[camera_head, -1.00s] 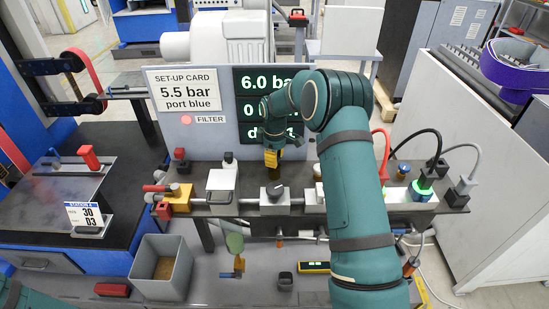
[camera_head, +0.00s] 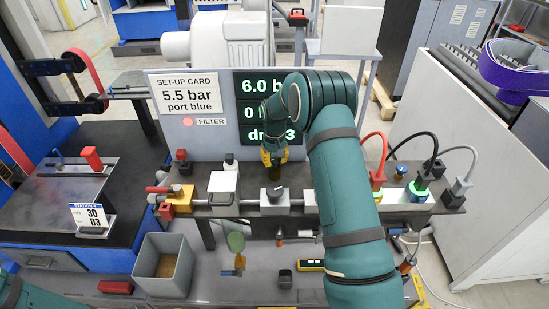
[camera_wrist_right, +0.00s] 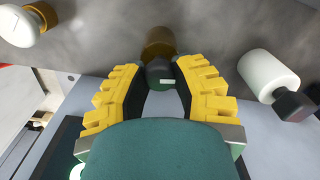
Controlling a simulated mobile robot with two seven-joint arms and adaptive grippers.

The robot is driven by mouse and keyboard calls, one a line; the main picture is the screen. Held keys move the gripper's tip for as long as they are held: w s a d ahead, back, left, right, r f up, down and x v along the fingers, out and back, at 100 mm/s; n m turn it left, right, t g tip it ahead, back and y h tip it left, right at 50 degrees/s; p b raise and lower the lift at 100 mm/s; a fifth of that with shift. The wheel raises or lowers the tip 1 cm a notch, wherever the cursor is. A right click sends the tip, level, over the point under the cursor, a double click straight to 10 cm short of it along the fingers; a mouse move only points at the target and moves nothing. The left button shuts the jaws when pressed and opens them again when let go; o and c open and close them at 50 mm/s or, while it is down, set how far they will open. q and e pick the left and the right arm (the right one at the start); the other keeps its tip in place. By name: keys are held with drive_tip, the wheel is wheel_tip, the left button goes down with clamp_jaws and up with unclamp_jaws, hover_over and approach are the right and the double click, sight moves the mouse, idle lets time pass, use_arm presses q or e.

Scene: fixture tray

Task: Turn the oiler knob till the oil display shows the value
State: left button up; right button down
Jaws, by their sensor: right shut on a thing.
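My right gripper (camera_head: 273,158) is above the amber-brown oiler (camera_head: 276,172) at the middle of the bench. In the right wrist view its yellow fingers (camera_wrist_right: 161,70) are shut on a dark knob (camera_wrist_right: 160,74) with a white mark, in front of the brown oiler body (camera_wrist_right: 159,43). The dark display panel (camera_head: 265,110) shows 6.0 on top, a partly hidden 0 in the middle, and a bottom line starting with "d" and ending in 3. My arm covers part of it. My left gripper is outside the view.
A set-up card (camera_head: 185,95) reads 5.5 bar, port blue. A station card (camera_head: 90,216) stands on the left bench. A grey regulator block (camera_head: 274,200), white unit (camera_head: 223,187) and yellow-red valve (camera_head: 179,197) sit nearby. Coloured hoses (camera_head: 425,165) stand at right.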

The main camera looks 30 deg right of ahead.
sight(275, 159)
drive_tip(key=m, duration=0.3)
drive_tip(key=shift+r+m+p, duration=0.1)
drive_tip(key=shift+m+p, duration=0.2)
drive_tip(key=shift+p, duration=0.05)
drive_tip(key=shift+m+p, duration=0.4)
drive_tip(key=shift+m, duration=1.5)
drive_tip(key=c, duration=0.7)
unclamp_jaws()
wheel_tip(275, 159, up, 12)
drive_tip(key=shift+f, duration=0.1)
idle(0.3)
